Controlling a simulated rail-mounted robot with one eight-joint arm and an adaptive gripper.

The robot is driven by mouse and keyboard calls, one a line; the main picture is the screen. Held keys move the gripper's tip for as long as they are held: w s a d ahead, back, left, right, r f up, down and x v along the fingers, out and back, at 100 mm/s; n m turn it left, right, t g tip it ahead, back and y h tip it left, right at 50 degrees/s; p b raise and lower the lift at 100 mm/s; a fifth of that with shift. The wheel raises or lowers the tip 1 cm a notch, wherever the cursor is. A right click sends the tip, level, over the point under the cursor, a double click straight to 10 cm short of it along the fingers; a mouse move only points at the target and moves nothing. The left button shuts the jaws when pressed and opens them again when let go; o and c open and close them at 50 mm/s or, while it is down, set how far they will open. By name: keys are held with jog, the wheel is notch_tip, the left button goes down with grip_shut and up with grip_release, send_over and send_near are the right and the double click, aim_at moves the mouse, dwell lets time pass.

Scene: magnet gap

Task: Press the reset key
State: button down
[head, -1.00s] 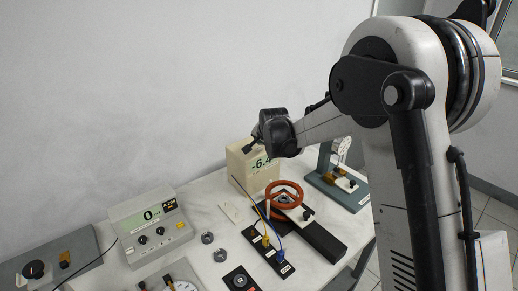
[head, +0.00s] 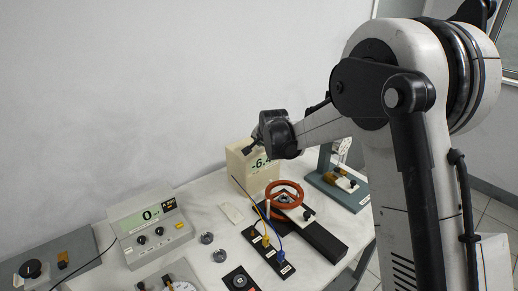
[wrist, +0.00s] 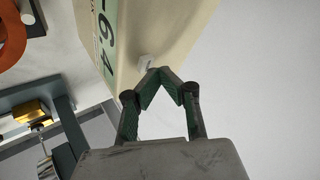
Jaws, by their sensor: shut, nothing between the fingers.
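A beige box (head: 236,172) with a green display reading -6.4 stands at the back of the bench; it fills the upper middle of the wrist view (wrist: 165,25). A small pale key (wrist: 146,62) sticks out of its face, and I see no label on it. My gripper (wrist: 160,72) is shut and empty, with its fingertips right at this key; I cannot tell if they touch. In the head view my gripper (head: 248,150) is at the box's top, and the key is hidden there.
A dial-gauge stand (head: 340,192) is further right. A grey meter (head: 128,229) reading 0, with a yellow button, stands left. Cables run to a black terminal strip (head: 265,250).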

aim_at(260, 148)
jog(key=shift+f+b, duration=0.4)
jog(key=shift+f, duration=0.05)
dwell(0.5)
jog(key=shift+r, duration=0.1)
jog(key=shift+r+p, duration=0.3)
jog(key=shift+r, duration=0.45)
jog(key=shift+r, duration=0.1)
jog(key=shift+r+p, duration=1)
jog(key=shift+r, duration=1.4)
